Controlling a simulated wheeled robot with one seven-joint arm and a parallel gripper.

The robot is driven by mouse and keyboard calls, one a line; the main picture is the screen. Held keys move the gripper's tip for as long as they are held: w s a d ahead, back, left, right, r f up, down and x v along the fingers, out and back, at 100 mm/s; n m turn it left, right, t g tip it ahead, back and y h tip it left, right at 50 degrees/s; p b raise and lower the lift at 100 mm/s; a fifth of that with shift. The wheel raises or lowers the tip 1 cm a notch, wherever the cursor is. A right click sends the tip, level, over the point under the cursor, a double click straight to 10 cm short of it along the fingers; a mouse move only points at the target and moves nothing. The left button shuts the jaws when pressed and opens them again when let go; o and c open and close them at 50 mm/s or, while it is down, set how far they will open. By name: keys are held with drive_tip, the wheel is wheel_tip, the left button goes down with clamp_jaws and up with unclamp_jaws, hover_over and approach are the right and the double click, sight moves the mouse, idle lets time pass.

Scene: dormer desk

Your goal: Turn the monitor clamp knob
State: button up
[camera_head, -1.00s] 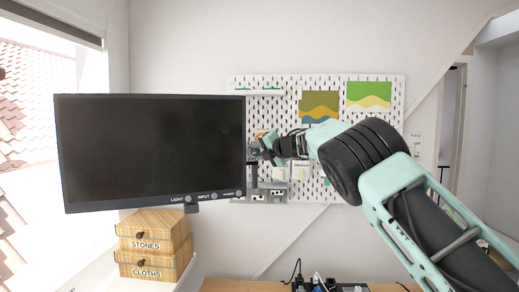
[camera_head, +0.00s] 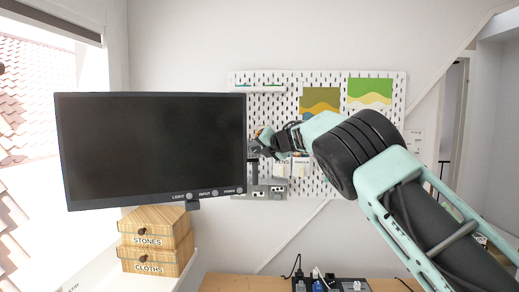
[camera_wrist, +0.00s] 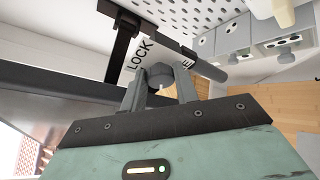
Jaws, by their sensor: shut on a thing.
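The monitor (camera_head: 150,148) is a wide dark screen on the left in the head view. In the wrist view, the clamp knob (camera_wrist: 159,74) is a small grey faceted knob in front of a white plate (camera_wrist: 138,55) marked "LOCK"; a second word on the plate is partly hidden. My gripper (camera_wrist: 160,88) is shut on the knob, with one finger on each side of it. In the head view, my gripper (camera_head: 266,145) is just right of the monitor's edge, and the knob cannot be made out there.
A white pegboard (camera_head: 340,180) with pictures and small holders is behind my gripper. Wooden boxes marked "STONES" (camera_head: 148,241) and "CLOTHS" (camera_head: 150,268) are stacked below the monitor. Plugs and a power strip (camera_head: 330,285) lie on the desk at the bottom.

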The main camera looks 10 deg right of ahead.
drive_tip(key=o, duration=0.7)
drive_tip(key=shift+a+f, duration=0.1)
drive_tip(key=shift+f, duration=0.05)
drive_tip(key=b+v, duration=0.6)
drive_tip(key=v, duration=1.1)
drive_tip(key=shift+s+b, duration=0.2)
drive_tip(key=shift+b, duration=0.15)
